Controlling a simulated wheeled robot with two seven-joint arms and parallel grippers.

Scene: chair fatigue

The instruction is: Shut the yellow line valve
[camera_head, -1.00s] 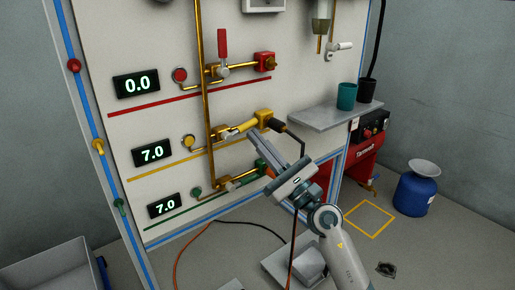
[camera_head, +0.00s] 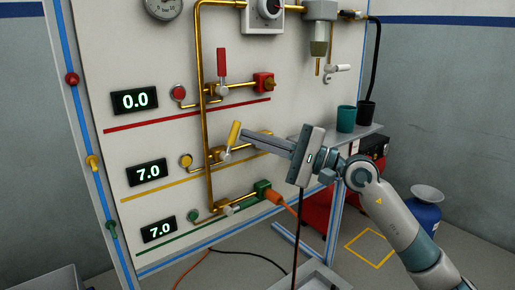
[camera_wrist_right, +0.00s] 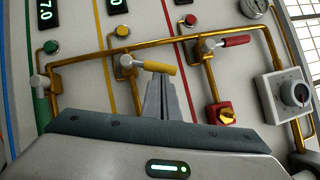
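The yellow valve handle (camera_head: 233,135) points up with a slight lean to the right, across its pipe. It also shows in the right wrist view (camera_wrist_right: 160,68), across the yellow line. The yellow line's display (camera_head: 147,172) reads 7.0. My right gripper (camera_head: 245,137) is just right of the handle, its fingers together with nothing seen between them. In the right wrist view its fingertips (camera_wrist_right: 163,80) are right by the handle; I cannot tell if they touch it. The yellow line's outlet is hidden behind my gripper. My left gripper is not in view.
The red valve handle (camera_head: 222,63) stands upright above; its display (camera_head: 135,101) reads 0.0. The green display (camera_head: 158,230) reads 7.0, with an orange hose (camera_head: 284,202) at that line's outlet. Teal (camera_head: 346,119) and dark (camera_head: 366,114) cups stand on a shelf at right.

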